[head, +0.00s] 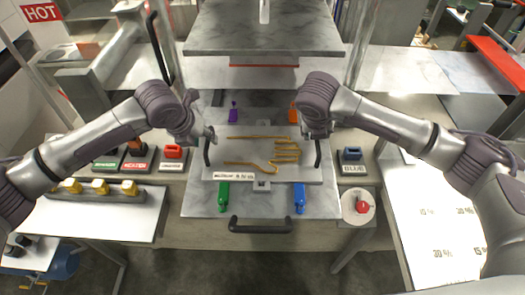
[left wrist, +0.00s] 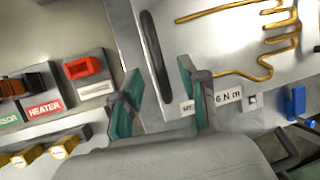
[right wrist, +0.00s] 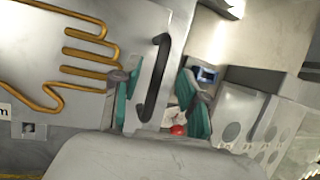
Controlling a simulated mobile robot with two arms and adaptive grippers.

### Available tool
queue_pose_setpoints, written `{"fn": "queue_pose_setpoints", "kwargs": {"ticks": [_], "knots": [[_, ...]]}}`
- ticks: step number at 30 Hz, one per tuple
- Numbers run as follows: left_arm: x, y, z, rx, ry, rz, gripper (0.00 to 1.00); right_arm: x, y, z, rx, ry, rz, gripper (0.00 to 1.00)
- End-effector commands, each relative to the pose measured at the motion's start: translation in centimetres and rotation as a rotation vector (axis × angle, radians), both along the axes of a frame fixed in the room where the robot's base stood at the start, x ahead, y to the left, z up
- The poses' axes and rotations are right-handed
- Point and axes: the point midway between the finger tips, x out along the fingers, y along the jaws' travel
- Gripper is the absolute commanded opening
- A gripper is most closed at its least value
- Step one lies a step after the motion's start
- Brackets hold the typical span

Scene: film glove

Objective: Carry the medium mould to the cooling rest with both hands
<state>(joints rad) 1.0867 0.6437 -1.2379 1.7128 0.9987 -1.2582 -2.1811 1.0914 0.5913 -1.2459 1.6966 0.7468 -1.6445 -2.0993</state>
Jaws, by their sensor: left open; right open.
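The medium mould (head: 240,165) is a grey plate with a golden hand-shaped tube and a label partly reading "MEDIUM". It lies flat on the press's lower plate (head: 190,200). A black handle stands at each side. My left gripper (head: 208,136) is open at the left handle (head: 207,153); in the left wrist view that handle (left wrist: 155,55) shows between the fingers' lines. My right gripper (head: 318,133) is open at the right handle (head: 318,154); in the right wrist view the handle (right wrist: 153,80) lies between its fingers. I cannot make out which surface is the cooling rest.
Green (head: 223,197) and blue (head: 299,198) clamps stand at the plate's front, purple (head: 233,112) and orange (head: 293,113) ones behind. A thick upper plate (head: 262,40) is overhead. A black bar handle (head: 260,225) juts out in front. A red button (head: 362,207) sits at right.

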Motion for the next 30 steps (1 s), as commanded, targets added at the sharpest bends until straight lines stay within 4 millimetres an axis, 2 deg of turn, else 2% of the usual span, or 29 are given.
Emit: {"fn": "queue_pose_setpoints", "kwargs": {"ticks": [3,7,18,20,26,27,30], "knots": [[0.6,-0.4,-1.5,0.000,0.001,0.002,0.43,0.6,-0.3,-1.6,-0.001,0.003,-0.001,0.43],[1.0,-0.6,-2.5,0.000,0.000,0.001,0.43,1.0,-0.6,-2.5,0.000,0.001,0.001,0.43],[1.2,-0.7,-3.0,0.000,0.000,0.000,0.43,1.2,-0.7,-3.0,0.001,0.000,0.001,0.43],[1.2,-0.7,-3.0,0.000,0.000,0.000,0.37,1.2,-0.7,-3.0,0.001,0.000,0.001,0.37],[1.2,-0.7,-2.9,0.000,0.000,0.000,0.03,1.2,-0.7,-2.9,0.001,0.000,0.001,0.03],[1.2,-0.7,-2.9,0.000,0.000,0.000,0.00,1.2,-0.7,-2.9,0.001,0.000,0.001,0.00],[1.2,-0.7,-2.9,0.000,0.000,0.000,0.00,1.2,-0.7,-2.9,0.000,0.000,0.001,0.00]]}}
